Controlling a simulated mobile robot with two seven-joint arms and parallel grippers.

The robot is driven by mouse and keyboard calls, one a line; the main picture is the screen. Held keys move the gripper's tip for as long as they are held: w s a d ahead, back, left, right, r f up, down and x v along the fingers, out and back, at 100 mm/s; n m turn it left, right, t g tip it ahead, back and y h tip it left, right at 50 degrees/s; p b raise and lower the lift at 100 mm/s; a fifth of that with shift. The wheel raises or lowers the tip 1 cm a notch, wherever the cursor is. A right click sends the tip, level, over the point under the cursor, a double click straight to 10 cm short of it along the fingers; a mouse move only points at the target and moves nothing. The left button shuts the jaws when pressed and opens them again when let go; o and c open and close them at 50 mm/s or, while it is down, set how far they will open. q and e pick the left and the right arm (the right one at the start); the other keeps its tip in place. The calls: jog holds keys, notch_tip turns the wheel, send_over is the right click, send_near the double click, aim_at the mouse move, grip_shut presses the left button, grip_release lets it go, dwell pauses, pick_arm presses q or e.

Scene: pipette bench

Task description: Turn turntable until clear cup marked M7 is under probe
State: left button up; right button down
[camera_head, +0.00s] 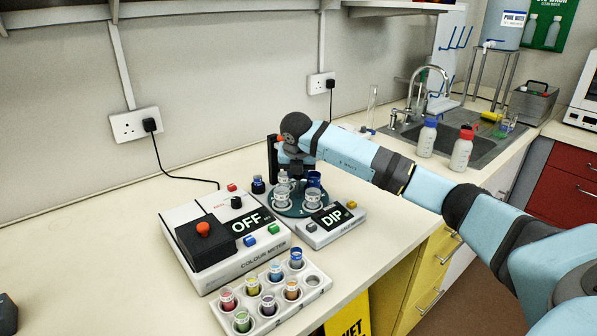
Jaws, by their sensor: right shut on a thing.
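The round dark-green turntable (295,212) stands on the bench behind the display reading DIP. Several cups stand on it: clear cups at the front left (282,198) and front right (312,201), another clear cup (283,178) behind, and a blue one (314,180). Their marks are too small to read, so I cannot tell which is M7. A dark upright post (272,155) rises behind it; the probe tip is not distinguishable. My right gripper (297,172) reaches down over the turntable's middle, shut, apparently on its centre; the grip is largely hidden. A dark shape (8,313) at the lower left edge may be my left gripper.
A colour meter (222,245) reading OFF stands to the left. A white rack (270,300) of coloured cups is in front, near the bench edge. A dark blue-topped jar (258,185) is left of the turntable. Bottles (427,138) stand by the sink. The left bench is clear.

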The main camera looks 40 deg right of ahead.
dwell(0.5)
jog(key=c, duration=0.8)
grip_release()
jog(key=shift+c, duration=0.2)
jog(key=v, duration=1.4)
jog(key=shift+f, duration=0.15)
